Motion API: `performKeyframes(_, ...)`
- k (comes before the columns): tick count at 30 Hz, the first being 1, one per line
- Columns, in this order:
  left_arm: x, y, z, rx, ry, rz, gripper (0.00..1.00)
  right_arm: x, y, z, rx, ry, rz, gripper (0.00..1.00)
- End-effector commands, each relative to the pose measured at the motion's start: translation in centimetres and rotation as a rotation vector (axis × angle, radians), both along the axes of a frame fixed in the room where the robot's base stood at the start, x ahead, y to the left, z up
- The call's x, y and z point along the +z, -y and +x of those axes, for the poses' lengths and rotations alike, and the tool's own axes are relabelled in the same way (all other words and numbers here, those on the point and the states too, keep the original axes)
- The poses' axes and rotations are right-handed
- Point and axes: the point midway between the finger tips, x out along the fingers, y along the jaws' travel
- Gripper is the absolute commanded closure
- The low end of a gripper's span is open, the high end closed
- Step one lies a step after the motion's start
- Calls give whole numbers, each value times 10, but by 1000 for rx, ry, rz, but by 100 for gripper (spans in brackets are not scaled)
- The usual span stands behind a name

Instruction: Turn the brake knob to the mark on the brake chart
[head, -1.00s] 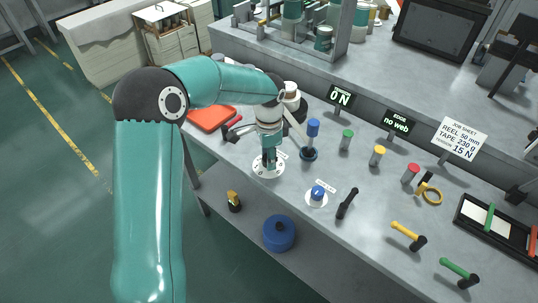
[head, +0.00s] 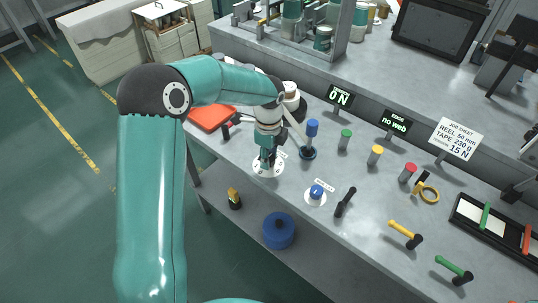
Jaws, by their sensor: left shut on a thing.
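My left gripper (head: 266,161) points down over a white round dial (head: 277,172) with dark marks around its rim, on the grey bench. Its fingers are shut on the brake knob at the dial's middle. The fingers hide the knob, so its pointer cannot be read. A green-lit display (head: 341,97) behind reads "0 N". A white job sheet (head: 456,140) reads reel 50 mm, tape 230, 15 N. I cannot make out a separate brake chart. My right gripper is not in view.
A blue button (head: 317,190) on a white disc and a black-handled tool (head: 345,202) are right of the dial. A blue-topped post (head: 312,130) stands close behind. Coloured posts, a yellow tape ring (head: 427,192) and hammer-like tools lie further right.

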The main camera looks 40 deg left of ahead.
Motion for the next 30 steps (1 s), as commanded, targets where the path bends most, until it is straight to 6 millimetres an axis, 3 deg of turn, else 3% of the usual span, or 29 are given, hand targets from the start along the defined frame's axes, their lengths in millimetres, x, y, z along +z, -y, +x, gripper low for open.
performKeyframes(16,3,-1,3,-27,13,2,96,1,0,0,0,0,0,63)
performKeyframes(17,3,-1,3,-27,13,2,56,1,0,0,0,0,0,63)
performKeyframes(20,2,-1,2,-27,10,1,40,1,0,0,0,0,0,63)
performKeyframes(21,2,-1,2,-27,9,1,36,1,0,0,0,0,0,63)
performKeyframes(30,1,0,1,-27,4,1,36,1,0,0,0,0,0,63)
